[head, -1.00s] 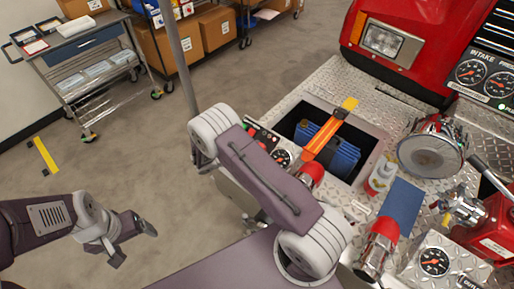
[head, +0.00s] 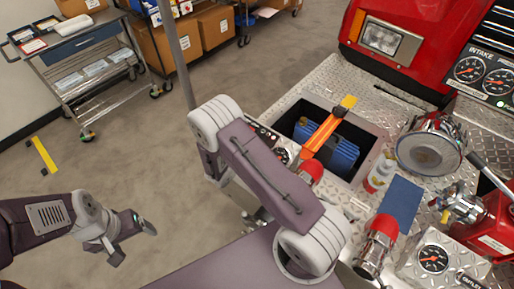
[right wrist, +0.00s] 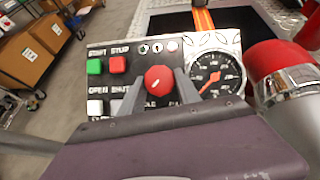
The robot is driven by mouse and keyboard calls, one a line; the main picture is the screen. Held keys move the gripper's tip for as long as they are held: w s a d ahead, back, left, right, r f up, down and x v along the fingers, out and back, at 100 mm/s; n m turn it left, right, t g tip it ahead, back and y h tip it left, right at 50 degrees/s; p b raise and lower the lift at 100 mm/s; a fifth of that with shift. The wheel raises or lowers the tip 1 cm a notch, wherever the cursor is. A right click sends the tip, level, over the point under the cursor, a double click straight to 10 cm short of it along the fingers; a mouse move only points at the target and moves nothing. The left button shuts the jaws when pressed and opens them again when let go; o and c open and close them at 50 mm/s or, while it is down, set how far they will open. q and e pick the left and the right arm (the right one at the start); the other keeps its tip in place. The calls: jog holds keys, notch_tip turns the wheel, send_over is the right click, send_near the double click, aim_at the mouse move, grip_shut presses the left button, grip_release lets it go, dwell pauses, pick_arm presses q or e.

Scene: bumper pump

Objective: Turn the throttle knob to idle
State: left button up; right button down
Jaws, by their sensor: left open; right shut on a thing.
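The throttle knob (right wrist: 158,79) is a round red knob with a small white mark, on a black control panel in the right wrist view. My right gripper (right wrist: 158,88) has one finger on each side of the knob and is shut on it. Lettering below the knob is partly hidden by the fingers. In the head view my right arm covers the knob and gripper; only a sliver of the panel (head: 262,134) shows. My left gripper (head: 132,241) is open and empty, over the floor at the lower left.
Green (right wrist: 94,66) and red (right wrist: 117,64) buttons sit left of the knob; a gauge (right wrist: 217,73) and a red-and-chrome fitting (right wrist: 283,75) are right. In the head view, an open bay with a blue battery (head: 340,153) and an orange strap (head: 325,130) lies beyond my right arm.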

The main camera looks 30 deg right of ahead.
dwell(0.3)
jog(key=c, duration=0.9)
grip_release()
jog(key=b+v, duration=0.1)
jog(key=v, duration=0.8)
